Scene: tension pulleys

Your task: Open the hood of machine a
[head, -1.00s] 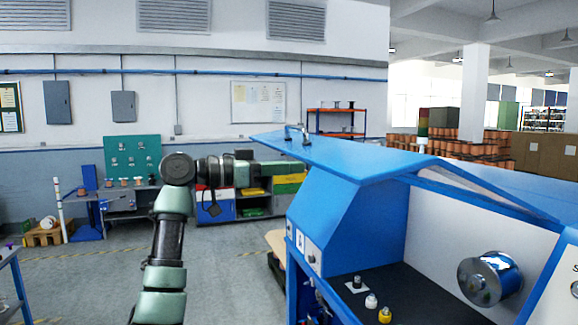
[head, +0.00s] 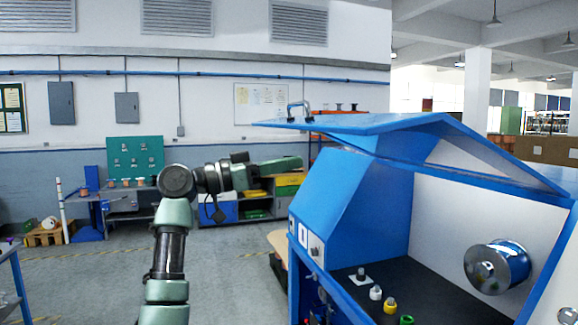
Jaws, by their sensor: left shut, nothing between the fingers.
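The blue hood (head: 400,126) of the machine (head: 335,212) is raised, with a wide opening under it. Its front edge sticks out to the left, and a metal handle (head: 300,110) stands on top of that edge. My left gripper (head: 296,163) is shut and empty. In the picture it is below the handle and the hood's front edge, left of the machine's sloped blue front. I cannot tell whether it touches the hood. My right gripper is not in view.
Inside the machine are a shiny metal spool (head: 497,267) on the white wall and several small pulleys (head: 376,292) on the dark floor. A workbench with a green board (head: 135,158) and a cabinet (head: 255,205) stand behind.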

